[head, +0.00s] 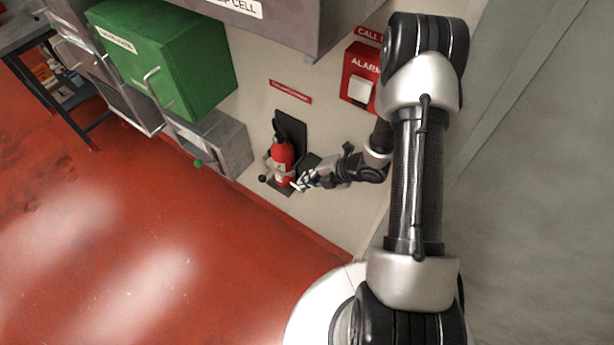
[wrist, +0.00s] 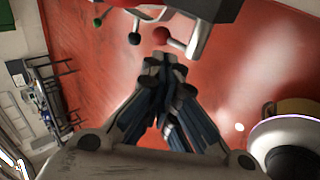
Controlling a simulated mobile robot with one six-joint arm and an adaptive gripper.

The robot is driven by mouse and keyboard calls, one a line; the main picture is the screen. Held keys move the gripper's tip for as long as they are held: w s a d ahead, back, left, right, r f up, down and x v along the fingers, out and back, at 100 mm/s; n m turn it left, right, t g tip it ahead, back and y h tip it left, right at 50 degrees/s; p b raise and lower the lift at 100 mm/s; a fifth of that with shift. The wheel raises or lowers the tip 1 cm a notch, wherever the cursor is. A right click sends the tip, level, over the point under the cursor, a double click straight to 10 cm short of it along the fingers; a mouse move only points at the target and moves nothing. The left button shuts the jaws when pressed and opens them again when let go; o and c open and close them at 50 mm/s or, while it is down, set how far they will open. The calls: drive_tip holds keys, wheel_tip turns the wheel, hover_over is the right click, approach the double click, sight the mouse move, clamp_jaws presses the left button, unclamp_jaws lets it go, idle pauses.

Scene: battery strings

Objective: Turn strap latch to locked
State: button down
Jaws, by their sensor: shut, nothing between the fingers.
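The red fire extinguisher (head: 283,160) stands upright on a black wall bracket (head: 291,127) in the head view, with a pale strap (head: 281,174) around its lower body. A black knob (head: 262,178) sticks out at its left; I cannot tell for sure whether it belongs to the latch. My gripper (head: 304,181) is just right of the extinguisher's lower part. In the wrist view my gripper (wrist: 163,68) is shut and empty. Contact and the latch's position cannot be made out.
A red alarm box (head: 360,77) is on the wall above right. A green cabinet (head: 165,60) and a grey box (head: 222,142) with a green knob (head: 198,163) stand to the left. The red floor (head: 130,240) in front is clear.

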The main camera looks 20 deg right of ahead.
sight(285, 183)
drive_tip(key=b+x, duration=0.1)
drive_tip(key=x, duration=0.6)
drive_tip(key=shift+w+a+f+b, duration=0.2)
drive_tip(key=shift+b, duration=0.2)
drive_tip(key=shift+b+x, duration=0.85)
drive_tip(key=shift+b, duration=0.2)
drive_tip(key=shift+s+d+r, duration=0.1)
drive_tip(key=shift+d, duration=0.05)
drive_tip(key=shift+r, duration=0.15)
